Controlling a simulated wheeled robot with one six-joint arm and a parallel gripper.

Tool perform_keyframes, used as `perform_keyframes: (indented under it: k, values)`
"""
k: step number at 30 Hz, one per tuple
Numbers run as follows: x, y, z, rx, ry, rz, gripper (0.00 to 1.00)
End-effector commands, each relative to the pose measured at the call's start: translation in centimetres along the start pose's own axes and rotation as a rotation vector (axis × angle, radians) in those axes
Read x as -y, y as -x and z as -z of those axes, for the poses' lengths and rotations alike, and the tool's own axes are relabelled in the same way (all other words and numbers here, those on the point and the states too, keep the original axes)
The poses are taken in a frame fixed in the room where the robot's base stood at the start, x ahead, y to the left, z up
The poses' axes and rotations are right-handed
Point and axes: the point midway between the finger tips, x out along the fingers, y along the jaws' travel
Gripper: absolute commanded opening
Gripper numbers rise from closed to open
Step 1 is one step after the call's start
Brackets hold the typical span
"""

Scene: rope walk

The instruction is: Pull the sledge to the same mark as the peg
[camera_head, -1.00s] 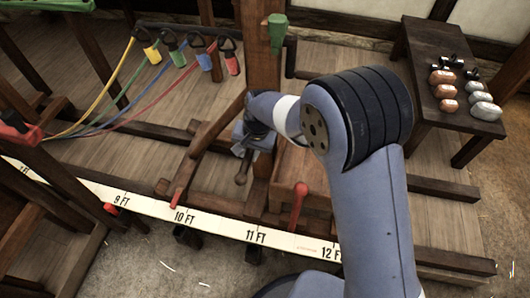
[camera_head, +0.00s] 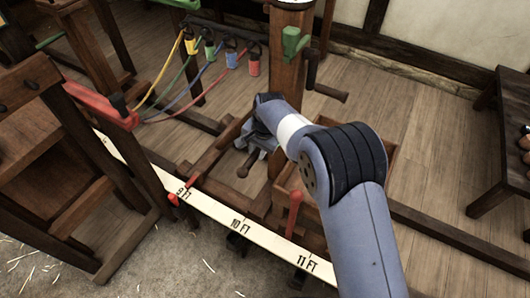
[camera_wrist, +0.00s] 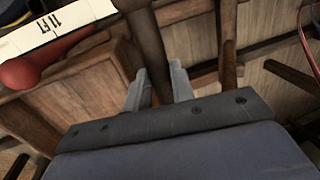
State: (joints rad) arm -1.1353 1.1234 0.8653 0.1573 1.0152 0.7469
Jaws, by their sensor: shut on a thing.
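The wooden sledge (camera_head: 284,85) has an upright post, a box and a red-tipped pointer arm (camera_head: 207,160). The pointer's end meets the white scale (camera_head: 215,210) at about the 9 FT mark. A small red peg (camera_head: 173,199) shows at the scale's front edge there; it and the pointer tip nearly merge. My gripper (camera_head: 258,148) is at the post's left side, shut on the sledge's handle, whose knob (camera_head: 243,172) hangs below. In the wrist view my fingers (camera_wrist: 158,88) flank a dark bar (camera_wrist: 150,40); the grip itself is partly hidden.
Coloured ropes run from hooks (camera_head: 230,62) to a red-topped wooden frame (camera_head: 95,105) at left. A dark table (camera_head: 500,150) stands at right. Rails to the sledge's right are clear.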

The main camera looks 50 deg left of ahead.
Motion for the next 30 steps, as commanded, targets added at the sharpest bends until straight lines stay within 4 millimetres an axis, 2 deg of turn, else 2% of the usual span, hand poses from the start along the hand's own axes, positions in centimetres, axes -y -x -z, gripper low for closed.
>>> perform_keyframes:
  k: [12,13,18,21,27,30]
  values:
    - [0.52,0.12,0.09,-0.005,0.001,0.007,0.0]
    - [0.52,0.12,0.09,-0.005,0.001,0.007,0.25]
    - [0.42,0.08,0.08,-0.004,0.001,0.005,0.39]
    - [0.36,0.05,0.07,-0.003,0.0,0.004,0.44]
    - [0.29,0.08,0.07,-0.002,0.0,0.002,0.44]
    - [0.33,0.71,0.11,-0.003,0.0,0.003,0.44]
